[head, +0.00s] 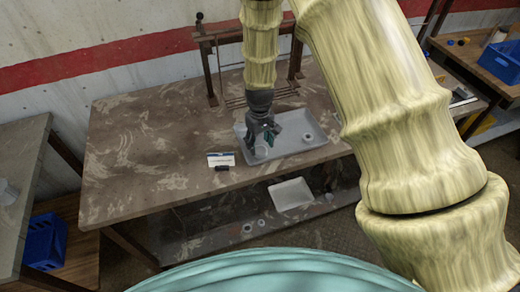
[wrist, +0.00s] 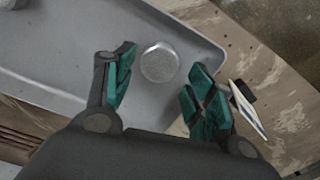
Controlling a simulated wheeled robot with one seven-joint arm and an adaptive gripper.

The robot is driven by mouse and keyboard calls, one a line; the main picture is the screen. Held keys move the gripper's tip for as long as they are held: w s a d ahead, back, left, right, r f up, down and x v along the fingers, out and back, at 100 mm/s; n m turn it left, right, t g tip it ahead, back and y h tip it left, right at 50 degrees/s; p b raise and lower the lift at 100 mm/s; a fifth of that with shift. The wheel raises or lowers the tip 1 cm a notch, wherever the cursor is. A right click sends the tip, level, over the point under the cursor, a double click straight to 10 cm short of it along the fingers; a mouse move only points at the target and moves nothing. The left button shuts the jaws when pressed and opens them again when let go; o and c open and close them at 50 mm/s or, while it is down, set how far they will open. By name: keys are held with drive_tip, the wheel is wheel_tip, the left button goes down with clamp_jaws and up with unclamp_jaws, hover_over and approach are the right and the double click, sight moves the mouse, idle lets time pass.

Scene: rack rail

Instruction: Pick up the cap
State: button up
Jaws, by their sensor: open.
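A round, pale grey cap (wrist: 159,62) lies on the floor of a grey tray (wrist: 60,45), near the tray's wall. In the head view the cap (head: 261,152) shows small and pale in the tray's front left part, just below my gripper (head: 264,140). My gripper is open and empty, pointing down over the tray (head: 290,150). In the wrist view its two green-padded fingers (wrist: 162,66) stand on either side of the cap with gaps. I cannot tell the exact height of the fingertips above the cap.
A small sign card (head: 221,159) in a dark holder stands left of the tray; it also shows beside the right finger in the wrist view (wrist: 246,108). Another small round item (head: 307,138) is in the tray's right part. A rack frame (head: 208,70) stands behind. The left tabletop (head: 140,150) is clear.

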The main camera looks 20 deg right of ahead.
sight(260, 150)
drive_tip(key=shift+d+f+p, duration=0.1)
drive_tip(key=shift+f+p, duration=0.6)
drive_tip(key=shift+f, duration=0.95)
drive_tip(key=c, duration=0.7)
